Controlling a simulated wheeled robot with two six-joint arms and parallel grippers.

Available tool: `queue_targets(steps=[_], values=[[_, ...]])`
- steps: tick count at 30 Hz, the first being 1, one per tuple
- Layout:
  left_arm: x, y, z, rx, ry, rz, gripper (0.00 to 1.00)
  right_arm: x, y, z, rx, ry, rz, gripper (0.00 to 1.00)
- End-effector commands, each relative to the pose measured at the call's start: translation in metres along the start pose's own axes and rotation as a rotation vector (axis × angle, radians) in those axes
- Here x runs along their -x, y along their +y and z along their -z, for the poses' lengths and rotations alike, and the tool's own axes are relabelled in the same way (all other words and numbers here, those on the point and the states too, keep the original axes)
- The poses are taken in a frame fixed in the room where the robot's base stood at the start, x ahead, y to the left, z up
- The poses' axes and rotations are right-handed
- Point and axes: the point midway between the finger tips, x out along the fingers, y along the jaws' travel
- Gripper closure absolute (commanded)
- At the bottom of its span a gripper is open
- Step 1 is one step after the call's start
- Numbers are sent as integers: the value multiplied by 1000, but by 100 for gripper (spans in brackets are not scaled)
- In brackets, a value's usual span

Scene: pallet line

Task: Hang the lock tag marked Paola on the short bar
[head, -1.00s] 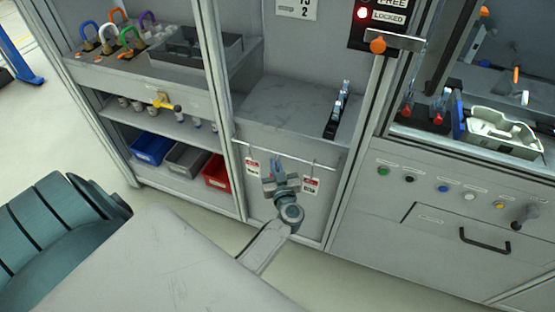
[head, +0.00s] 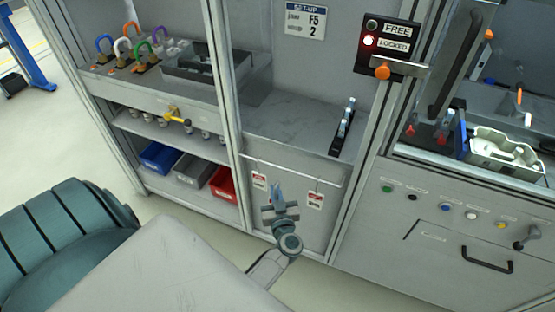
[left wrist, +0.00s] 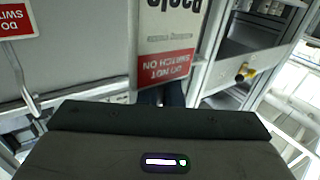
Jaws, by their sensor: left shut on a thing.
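The tag marked Paola (left wrist: 165,45) is white with a red "do not switch on" band and shows upside down in the left wrist view. Its red end meets the fingers of my left gripper (left wrist: 160,96), which is shut on it. In the head view my left gripper (head: 278,192) is in front of the lower panel, just below a thin bar (head: 300,173); the held tag cannot be made out there. Two other red-and-white tags, left (head: 260,181) and right (head: 316,200), hang from the bar on either side of my gripper. Their names are unreadable. My right gripper is not in view.
Left shelves hold coloured padlocks (head: 128,55) and blue, grey and red bins (head: 222,184). A cabinet post (head: 238,140) stands left of the bar. Above the bar is a ledge (head: 290,125) with a black rack (head: 342,128). A control panel (head: 455,205) is at the right.

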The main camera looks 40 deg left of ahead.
Motion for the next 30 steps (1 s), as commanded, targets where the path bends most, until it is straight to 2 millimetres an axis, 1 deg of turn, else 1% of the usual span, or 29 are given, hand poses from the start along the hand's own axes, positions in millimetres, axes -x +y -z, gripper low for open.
queue_targets(steps=[18,30], values=[[26,-17,1,0,-1,1,100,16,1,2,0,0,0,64],[28,-18,1,0,0,1,100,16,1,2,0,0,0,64]])
